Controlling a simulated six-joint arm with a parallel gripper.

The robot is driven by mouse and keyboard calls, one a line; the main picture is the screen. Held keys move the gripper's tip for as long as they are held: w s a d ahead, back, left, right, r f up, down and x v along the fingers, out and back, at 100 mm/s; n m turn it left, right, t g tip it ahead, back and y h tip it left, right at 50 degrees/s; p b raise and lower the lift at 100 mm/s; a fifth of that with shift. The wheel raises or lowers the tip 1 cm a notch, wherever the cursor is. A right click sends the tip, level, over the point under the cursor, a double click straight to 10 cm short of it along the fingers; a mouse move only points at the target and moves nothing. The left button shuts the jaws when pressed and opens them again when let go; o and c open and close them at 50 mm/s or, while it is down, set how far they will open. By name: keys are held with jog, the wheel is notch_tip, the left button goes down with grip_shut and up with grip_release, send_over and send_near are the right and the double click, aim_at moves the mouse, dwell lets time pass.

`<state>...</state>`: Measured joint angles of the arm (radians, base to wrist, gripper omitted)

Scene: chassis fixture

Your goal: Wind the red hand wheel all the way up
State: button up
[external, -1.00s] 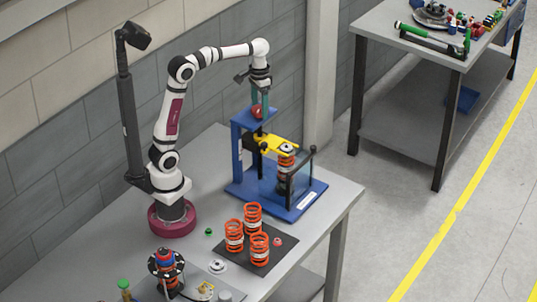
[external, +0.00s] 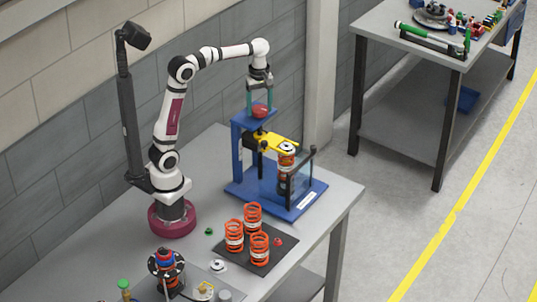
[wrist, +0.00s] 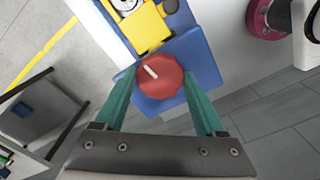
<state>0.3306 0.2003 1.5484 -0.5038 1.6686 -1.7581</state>
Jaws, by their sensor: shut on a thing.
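The red hand wheel (external: 259,112) sits on top of the blue press frame (external: 238,160). In the wrist view the wheel (wrist: 160,80) is a round red knob with a white mark toward its upper left. My gripper (external: 260,109) points down over it, and its two green fingers (wrist: 160,72) are shut on opposite sides of the wheel. A yellow arm (external: 275,142) reaches out from the frame below the wheel. A spring assembly with a white-topped cap (external: 287,148) stands under its end, partly behind a clear guard.
Several orange springs (external: 252,216) stand on a dark mat in front of the press. A black-topped part (external: 165,263) and small green and red pieces lie near the table's front. A second bench (external: 400,50) stands at the back right.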

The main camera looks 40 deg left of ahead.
jog(key=n, duration=1.3)
jog(key=shift+n, duration=0.3)
jog(key=o, duration=1.3)
